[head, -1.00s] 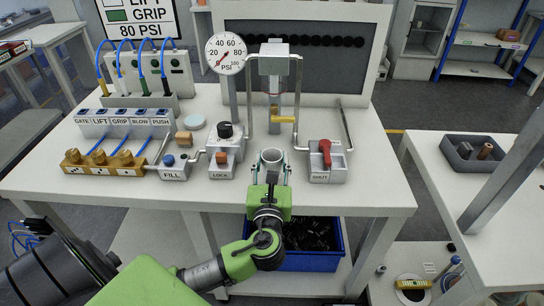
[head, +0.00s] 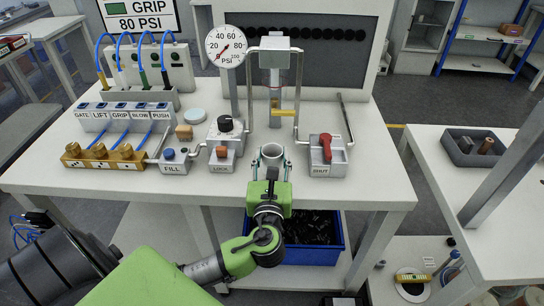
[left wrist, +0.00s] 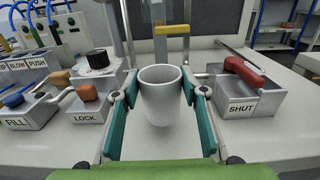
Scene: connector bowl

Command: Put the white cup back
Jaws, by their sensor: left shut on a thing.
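The white cup (head: 272,152) is at the front middle of the white table (head: 350,190). It is upright and its open rim shows. My left gripper (head: 271,172) is shut on it, coming from the table's front edge. In the left wrist view the cup (left wrist: 160,98) stands between the teal pads of the left gripper (left wrist: 161,108), one on each side. Whether its base touches the table cannot be told. My right gripper is not in view.
The LOCK block (head: 222,158) is left of the cup and the SHUT block with a red lever (head: 327,150) is right. Behind stands a metal frame with a yellow bar (head: 282,112). A blue bin (head: 312,245) of dark parts sits below the table.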

